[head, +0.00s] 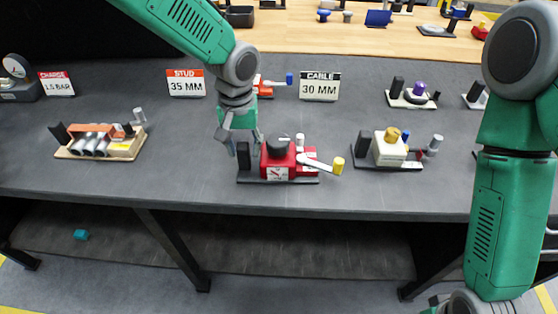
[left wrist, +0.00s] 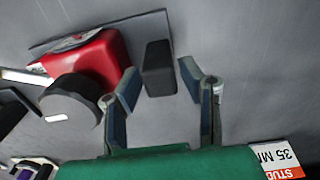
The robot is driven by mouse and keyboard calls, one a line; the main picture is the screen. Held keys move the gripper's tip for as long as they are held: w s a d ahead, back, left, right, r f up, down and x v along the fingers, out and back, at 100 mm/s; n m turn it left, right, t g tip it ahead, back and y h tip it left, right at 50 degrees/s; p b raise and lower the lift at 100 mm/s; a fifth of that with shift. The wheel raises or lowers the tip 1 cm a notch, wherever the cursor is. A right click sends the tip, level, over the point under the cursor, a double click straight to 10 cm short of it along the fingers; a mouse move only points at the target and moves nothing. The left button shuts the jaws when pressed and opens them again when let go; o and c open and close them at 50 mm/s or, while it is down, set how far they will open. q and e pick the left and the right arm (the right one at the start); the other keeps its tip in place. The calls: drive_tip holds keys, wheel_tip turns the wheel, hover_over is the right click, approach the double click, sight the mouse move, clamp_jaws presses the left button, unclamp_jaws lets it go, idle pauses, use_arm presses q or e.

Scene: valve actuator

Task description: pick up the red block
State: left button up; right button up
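The red block (head: 291,160) is the body of a small device on a dark base plate on the grey bench. It has a black knob (head: 278,143) on top, a white lever with a yellow end and a white gauge label. A black post (head: 243,156) stands at the left end of the plate. My left gripper (head: 244,146) is open above this post. In the left wrist view, the black post (left wrist: 158,68) shows between the parted fingers (left wrist: 160,84), with the red block (left wrist: 102,60) to their left. I cannot tell whether anything touches. My right gripper is not in view.
A white-bodied device (head: 388,150) stands to the right, and a device with grey cylinders (head: 95,142) at the left. A smaller red device (head: 265,88) is behind my left gripper. Signs (head: 186,83) (head: 319,87) stand behind. The bench between the left device and my gripper is clear.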

use_arm(q)
clamp_jaws()
drive_tip(key=shift+r, duration=0.1)
drive_tip(key=shift+r, duration=0.5)
wheel_tip(320, 180, up, 8)
drive_tip(key=shift+f, duration=4.2)
